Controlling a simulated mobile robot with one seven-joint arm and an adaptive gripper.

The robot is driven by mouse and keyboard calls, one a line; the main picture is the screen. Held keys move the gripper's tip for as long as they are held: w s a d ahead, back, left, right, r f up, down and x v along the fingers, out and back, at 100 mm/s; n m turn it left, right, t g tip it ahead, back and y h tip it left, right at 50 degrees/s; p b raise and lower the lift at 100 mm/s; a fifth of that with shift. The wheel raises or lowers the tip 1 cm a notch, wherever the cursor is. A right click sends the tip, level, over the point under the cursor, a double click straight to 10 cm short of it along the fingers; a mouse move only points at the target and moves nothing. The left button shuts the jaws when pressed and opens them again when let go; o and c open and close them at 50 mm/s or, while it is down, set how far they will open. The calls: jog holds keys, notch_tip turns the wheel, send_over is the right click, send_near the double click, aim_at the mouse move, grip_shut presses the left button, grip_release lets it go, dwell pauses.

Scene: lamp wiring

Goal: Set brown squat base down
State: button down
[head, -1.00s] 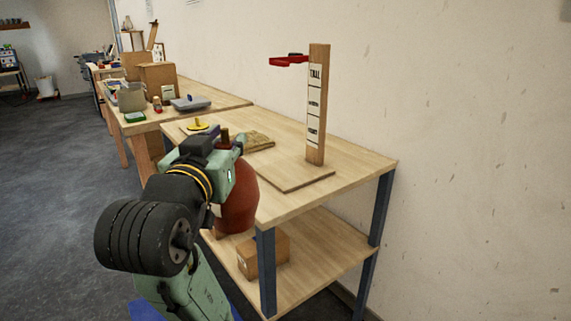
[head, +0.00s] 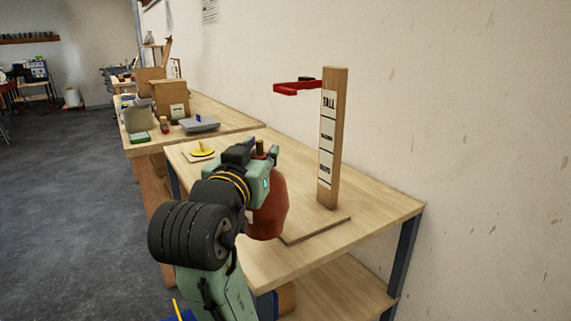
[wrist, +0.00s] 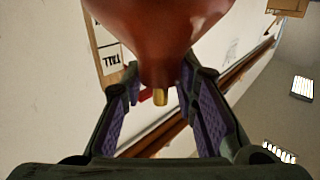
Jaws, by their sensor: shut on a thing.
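The brown squat base (head: 270,207) is a rounded red-brown lamp body with a brass stub on its neck. My gripper (head: 262,165) is shut on its neck and holds it at the near left of the wooden table (head: 375,220). My arm hides part of it. In the wrist view the base (wrist: 158,35) shows upside down, its neck between the two finger pads (wrist: 160,82) and the brass stub beyond. I cannot tell whether its underside touches the tabletop.
A yellow item (head: 203,149) lies at the back left. The table's right side is clear.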

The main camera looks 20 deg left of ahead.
jog(key=w+f+p, duration=0.3)
jog(key=w+f, duration=0.1)
jog(key=w, duration=0.8)
jog(key=shift+w+d+f, duration=0.15)
jog(key=shift+d+f, duration=0.05)
jog(key=shift+f, duration=0.15)
jog(key=c, duration=1.3)
grip_release()
jog(key=shift+f, duration=0.1)
